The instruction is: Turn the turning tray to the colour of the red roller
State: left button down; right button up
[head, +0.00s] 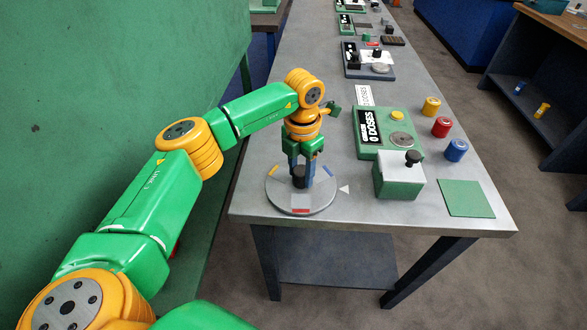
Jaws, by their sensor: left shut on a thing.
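The turning tray (282,196) is a round grey disc at the near end of the table, with a yellow patch at its back left, a red patch at its front and a blue patch at its back right. A white triangular pointer (344,189) lies just right of the disc; none of the three patches is beside it. My left gripper (301,172) points down over the tray's middle and is shut on its black knob (299,183). The red roller (441,127) stands on the right side of the table between the yellow roller (431,106) and the blue roller (456,150). My right gripper is out of view.
Right of the tray stands a green-and-white box (399,181) with a black knob on top. Behind it is a green device (368,154) with a "0 DOSES" display. A flat green square (466,198) lies at the front right. A green wall (110,70) rises on the left.

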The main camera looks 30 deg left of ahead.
pick_arm(q)
jog(key=n, duration=0.3)
jog(key=shift+r+n, duration=0.1)
jog(key=shift+n, duration=0.3)
jog(key=n+p, duration=0.1)
jog(key=n, duration=0.2)
jog(key=shift+n, duration=0.3)
jog(key=n, duration=0.4)
jog(key=shift+p, duration=0.4)
jog(key=shift+w+n+p, duration=0.1)
jog(key=shift+n+p, duration=0.25)
jog(key=shift+n, duration=1.45)
jog(key=shift+c, duration=1.8)
grip_release()
